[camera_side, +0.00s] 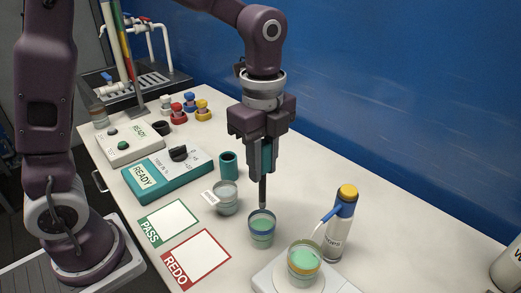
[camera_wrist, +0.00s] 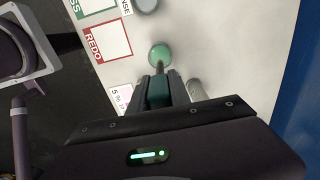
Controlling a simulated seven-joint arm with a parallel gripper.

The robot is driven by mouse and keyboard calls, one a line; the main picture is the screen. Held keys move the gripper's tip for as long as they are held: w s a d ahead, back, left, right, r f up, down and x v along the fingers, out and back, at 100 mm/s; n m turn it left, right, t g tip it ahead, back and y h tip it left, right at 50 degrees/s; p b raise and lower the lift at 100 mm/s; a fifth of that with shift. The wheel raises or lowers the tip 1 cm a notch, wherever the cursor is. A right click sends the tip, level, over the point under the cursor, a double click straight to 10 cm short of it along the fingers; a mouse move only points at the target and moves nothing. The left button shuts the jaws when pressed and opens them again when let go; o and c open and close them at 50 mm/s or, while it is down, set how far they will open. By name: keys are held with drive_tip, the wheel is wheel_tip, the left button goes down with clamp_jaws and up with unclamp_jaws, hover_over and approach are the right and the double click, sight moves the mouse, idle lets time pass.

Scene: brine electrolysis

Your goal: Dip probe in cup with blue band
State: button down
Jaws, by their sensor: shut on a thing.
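My gripper (camera_side: 262,172) is shut on the teal body of the probe (camera_side: 263,192), which hangs upright with its dark tip down. The cup with the blue band (camera_side: 262,238) stands on the table directly below and holds green liquid. In the side view the tip ends at about the cup's far rim; I cannot tell whether it is inside the rim, but it does not visibly reach the liquid. In the wrist view the probe (camera_wrist: 158,90) points at the same cup (camera_wrist: 159,54), and the fingers hide part of the probe.
A yellow-banded cup (camera_side: 304,268) with green liquid stands on a white scale (camera_side: 268,281), beside a wash bottle (camera_side: 340,232). A rinse cup (camera_side: 226,204) and a teal holder (camera_side: 228,166) stand behind left. PASS (camera_side: 168,222) and REDO (camera_side: 196,259) mats lie left.

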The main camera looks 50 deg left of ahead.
sight(262, 207)
drive_tip(key=shift+f, duration=5.25)
wheel_tip(262, 207, up, 11)
drive_tip(key=shift+r, duration=0.1)
drive_tip(key=w+a+f+n, duration=0.3)
drive_tip(key=a+n, duration=0.2)
drive_tip(key=n, duration=0.4)
drive_tip(key=w+a+f+n, duration=0.3)
drive_tip(key=a+n, duration=0.3)
drive_tip(key=n, duration=0.3)
drive_tip(key=shift+w+a+f, duration=0.2)
drive_tip(key=shift+a+f, duration=0.1)
drive_tip(key=shift+f, duration=0.3)
